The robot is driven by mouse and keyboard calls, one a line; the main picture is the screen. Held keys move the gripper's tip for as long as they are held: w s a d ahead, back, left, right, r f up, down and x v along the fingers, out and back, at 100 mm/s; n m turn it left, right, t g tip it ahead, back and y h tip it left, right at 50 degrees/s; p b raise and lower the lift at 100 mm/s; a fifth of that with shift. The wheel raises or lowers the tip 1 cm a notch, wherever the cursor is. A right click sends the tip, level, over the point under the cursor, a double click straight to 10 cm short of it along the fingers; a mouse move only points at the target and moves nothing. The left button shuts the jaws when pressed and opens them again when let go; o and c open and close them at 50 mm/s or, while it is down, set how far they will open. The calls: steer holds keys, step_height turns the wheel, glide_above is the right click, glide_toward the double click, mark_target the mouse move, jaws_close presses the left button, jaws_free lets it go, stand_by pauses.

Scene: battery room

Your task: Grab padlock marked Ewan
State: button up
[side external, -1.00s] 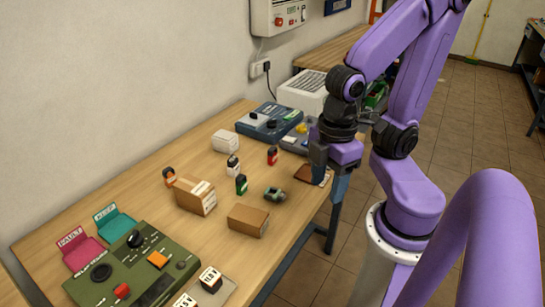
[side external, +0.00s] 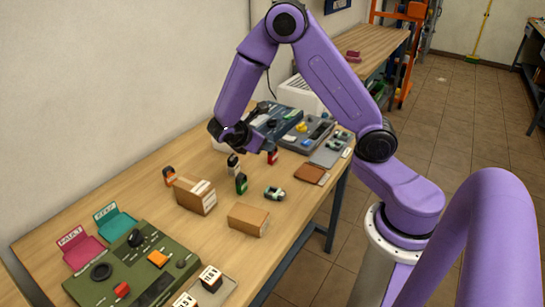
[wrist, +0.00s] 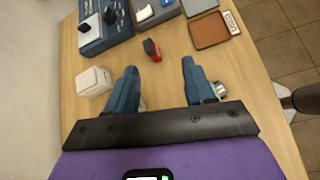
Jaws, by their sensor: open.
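Several small padlocks stand on the wooden bench: an orange one (side external: 169,176) at the left, a black-and-white one (side external: 233,161), a green one (side external: 241,184) and a red one (side external: 272,157). Their labels are too small to read, so I cannot tell which is marked Ewan. My gripper (side external: 267,128) is open and above the bench, over the area near the red and white padlocks. In the wrist view its blue fingers (wrist: 160,82) are apart with bare wood between them. The red padlock (wrist: 152,50) lies beyond the fingertips there.
Cardboard boxes (side external: 195,195) (side external: 248,219) and a small greenish object (side external: 275,194) stand nearby. A white box (wrist: 93,82) is left of the fingers. A green control panel (side external: 135,265) is at the near end.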

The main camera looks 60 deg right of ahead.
mark_target(270, 154)
steer(key=shift+w+d+f+n+h, duration=0.5)
steer(key=shift+w+d+f, duration=0.25)
steer(key=shift+d+f, duration=1.05)
steer(key=shift+w+d+f+n+h, duration=0.45)
steer(key=shift+w+d+f, duration=0.55)
steer(key=shift+f, duration=1.35)
steer(key=shift+w+d+f+n+h, duration=0.35)
steer(key=shift+w+d+f+h, duration=0.2)
steer(key=shift+d+f, duration=1.35)
steer(key=shift+a+f+x, duration=0.1)
steer(key=shift+f+x, duration=0.1)
steer(key=shift+x, duration=0.65)
steer(key=shift+a+f+x, duration=0.1)
steer(key=shift+f+x, duration=0.1)
steer(key=shift+x, duration=0.6)
steer(key=shift+f+x, duration=0.15)
steer(key=shift+x, duration=0.7)
jaws_close()
